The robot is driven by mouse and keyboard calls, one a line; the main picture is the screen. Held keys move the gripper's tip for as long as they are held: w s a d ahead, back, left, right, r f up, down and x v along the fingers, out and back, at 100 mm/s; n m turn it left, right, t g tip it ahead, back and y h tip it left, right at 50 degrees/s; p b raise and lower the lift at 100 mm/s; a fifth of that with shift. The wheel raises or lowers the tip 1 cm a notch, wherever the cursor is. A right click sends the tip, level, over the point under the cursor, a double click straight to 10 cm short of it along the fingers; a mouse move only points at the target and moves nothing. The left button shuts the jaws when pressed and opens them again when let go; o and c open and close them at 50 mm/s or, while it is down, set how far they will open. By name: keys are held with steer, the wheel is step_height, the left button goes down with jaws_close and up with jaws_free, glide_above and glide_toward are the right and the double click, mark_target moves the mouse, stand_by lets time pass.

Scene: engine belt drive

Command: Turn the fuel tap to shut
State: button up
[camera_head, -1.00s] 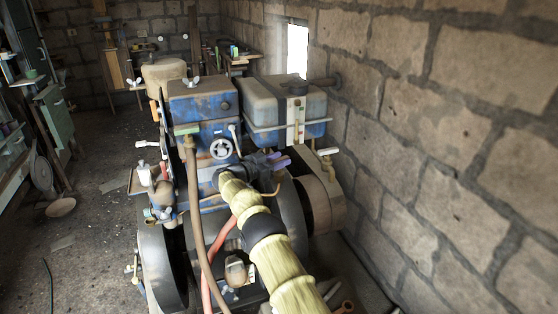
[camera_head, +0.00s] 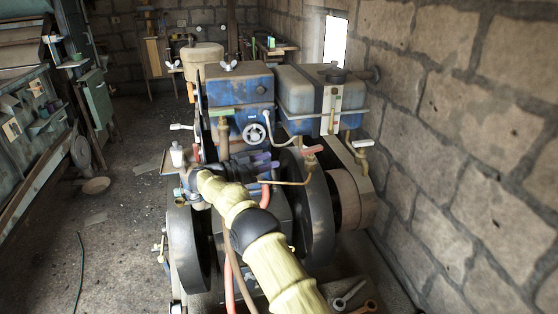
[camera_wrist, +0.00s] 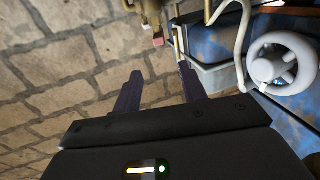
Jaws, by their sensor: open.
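A red-handled tap (camera_head: 313,150) sits on a thin brass pipe below the blue fuel tank (camera_head: 300,100) in the head view. A second tap with a pale handle (camera_head: 362,143) stands to its right; I cannot tell for sure which is the fuel tap. My gripper (camera_head: 272,160) is left of the red handle, its dark purple fingers apart and empty. In the wrist view the open gripper (camera_wrist: 161,72) points towards a small reddish handle (camera_wrist: 158,42) near a brass fitting (camera_wrist: 150,12), apart from it. The tap's exact angle is unclear.
A white handwheel (camera_head: 255,132) is on the blue engine block close to my gripper; it also shows in the wrist view (camera_wrist: 283,63). A dark flywheel (camera_head: 318,205) lies below the red tap. The stone wall (camera_head: 470,150) is to the right.

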steer(key=shift+s+a, duration=0.1)
steer(key=shift+a, duration=0.1)
steer(key=shift+r, duration=0.1)
steer(key=w+d+r+n+t+y, duration=0.2)
steer(key=w+r+n+t+y, duration=0.3)
steer(key=r+n+t+y, duration=0.5)
steer(key=s+d+f+n+g+y, duration=0.1)
steer(key=s+d+f+g, duration=0.3)
steer(key=s, duration=1.1)
steer(key=s+d+f+n+g+y, duration=0.1)
steer(key=s+d+f+g+y, duration=0.2)
steer(key=s, duration=1.2)
steer(key=s+d+f+n+g+y, duration=0.1)
steer(key=s+d+f+g, duration=0.6)
steer(key=s, duration=0.8)
step_height(320, 180, down, 4)
steer(key=shift+r+g+y, duration=0.25)
steer(key=shift+g+y, duration=0.25)
steer(key=shift+y, duration=0.2)
steer(key=shift+c, duration=0.2)
